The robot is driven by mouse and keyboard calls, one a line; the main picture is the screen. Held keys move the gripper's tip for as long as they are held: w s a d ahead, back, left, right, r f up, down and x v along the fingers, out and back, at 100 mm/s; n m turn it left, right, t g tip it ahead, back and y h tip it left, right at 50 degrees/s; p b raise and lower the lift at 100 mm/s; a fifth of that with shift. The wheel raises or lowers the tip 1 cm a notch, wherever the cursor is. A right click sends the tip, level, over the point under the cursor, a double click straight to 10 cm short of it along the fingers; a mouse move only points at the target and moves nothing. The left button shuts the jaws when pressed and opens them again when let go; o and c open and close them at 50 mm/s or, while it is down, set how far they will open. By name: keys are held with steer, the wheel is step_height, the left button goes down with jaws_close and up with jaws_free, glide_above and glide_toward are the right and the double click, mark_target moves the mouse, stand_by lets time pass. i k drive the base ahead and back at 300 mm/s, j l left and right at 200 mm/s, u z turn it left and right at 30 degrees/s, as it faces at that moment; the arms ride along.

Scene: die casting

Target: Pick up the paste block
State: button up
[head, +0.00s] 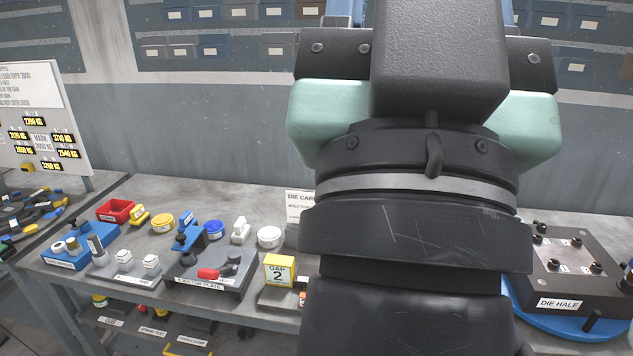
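I cannot tell for sure which item is the paste block; no label that I can read names it. Several small items stand on the grey bench (225,283) at the left, among them a white stepped block (240,232), a yellow block (139,216) and a yellow "GAP 2" block (279,271). My arm fills the centre of the head view and hides the middle of the bench. My gripper's fingers do not show.
A red bin (115,211), a blue tray (68,262), a yellow round tin (163,223), a blue tin (213,230) and a white tin (269,237) share the bench. A labelled "DIE HALF" block (570,272) sits on a blue round base (575,327) at right.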

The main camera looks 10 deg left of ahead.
mark_target(241, 231)
steer(key=i+j+u, duration=0.1)
steer(key=i+j, duration=0.2)
steer(key=i, duration=0.2)
steer(key=i+j+u, duration=0.15)
steer(key=i, duration=0.4)
steer(key=i+j+u, duration=0.1)
steer(key=i+j, duration=0.15)
steer(key=i, duration=0.25)
